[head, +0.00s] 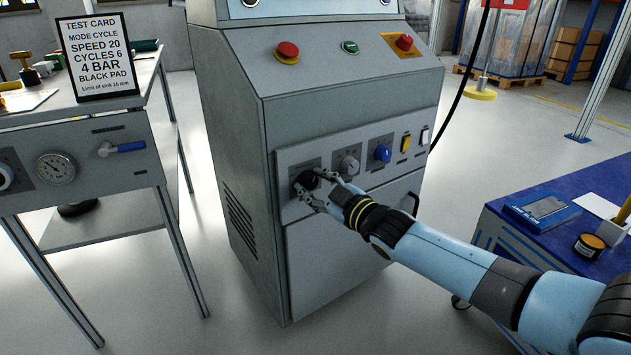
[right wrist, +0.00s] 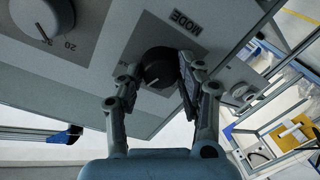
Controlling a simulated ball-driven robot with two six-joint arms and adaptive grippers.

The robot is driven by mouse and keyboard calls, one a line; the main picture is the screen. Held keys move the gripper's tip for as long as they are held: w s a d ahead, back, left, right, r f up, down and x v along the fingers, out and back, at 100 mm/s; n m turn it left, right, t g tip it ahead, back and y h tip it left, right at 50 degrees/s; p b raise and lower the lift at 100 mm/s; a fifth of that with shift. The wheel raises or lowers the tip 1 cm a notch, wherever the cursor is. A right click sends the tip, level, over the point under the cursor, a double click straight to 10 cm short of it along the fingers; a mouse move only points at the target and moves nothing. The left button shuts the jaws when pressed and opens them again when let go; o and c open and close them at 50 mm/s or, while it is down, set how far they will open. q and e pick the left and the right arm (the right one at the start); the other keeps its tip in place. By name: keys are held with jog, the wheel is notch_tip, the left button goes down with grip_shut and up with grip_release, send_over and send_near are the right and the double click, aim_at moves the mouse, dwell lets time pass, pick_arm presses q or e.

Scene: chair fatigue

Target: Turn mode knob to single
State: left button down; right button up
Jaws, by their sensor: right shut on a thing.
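The mode knob (head: 307,181) is a black round knob at the left end of the grey control panel on the cabinet front. The position words around the knob are hidden or too small to read. My left gripper is not in view.
On the same panel are a grey speed knob (head: 348,165), a blue knob (head: 383,153), a yellow switch (head: 406,142) and a white switch (head: 424,136). A red button (head: 287,51) is above. A test card (head: 97,57) stands on the left table. A blue-topped cart (head: 560,235) stands at right.

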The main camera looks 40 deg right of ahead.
jog(key=n, duration=0.3)
jog(key=n+p, duration=0.1)
jog(key=n, duration=0.2)
jog(key=shift+h, duration=0.3)
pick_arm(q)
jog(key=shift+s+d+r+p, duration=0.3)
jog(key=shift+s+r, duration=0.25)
pick_arm(e)
jog(key=shift+a+n, duration=0.1)
jog(key=shift+n, duration=0.7)
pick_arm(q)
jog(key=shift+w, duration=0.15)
pick_arm(e)
jog(key=o, duration=1.2)
jog(key=shift+c, duration=0.2)
jog(key=s+r, duration=0.1)
jog(key=s, duration=1.1)
